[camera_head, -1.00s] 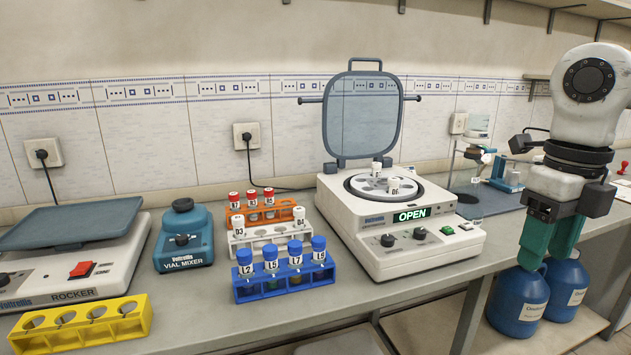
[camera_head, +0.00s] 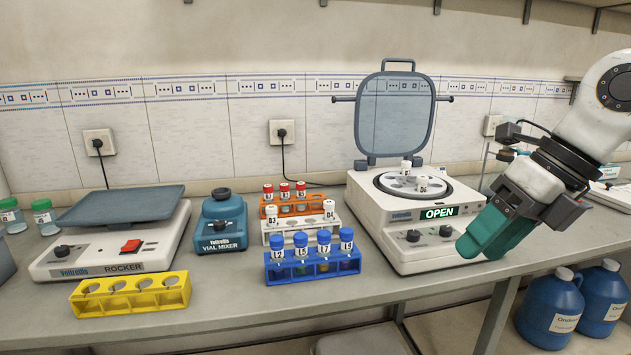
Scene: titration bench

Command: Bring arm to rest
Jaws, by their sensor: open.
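My gripper (camera_head: 484,240) is at the right of the view, with teal fingers pointing down and to the left. It is open, and I see nothing held in it. Its fingers overlap the front right corner of the centrifuge (camera_head: 425,252) in the picture; I cannot tell how far apart they are in depth. The centrifuge's lid (camera_head: 396,115) stands up, and its display reads OPEN. White-capped vials sit in its rotor (camera_head: 388,181).
A blue rack (camera_head: 315,268) holds blue-capped vials. White (camera_head: 285,232) and orange (camera_head: 313,206) racks stand behind it. The vial mixer (camera_head: 221,222), rocker (camera_head: 110,258) and empty yellow rack (camera_head: 132,299) are at left. Blue jugs (camera_head: 549,306) stand below the bench.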

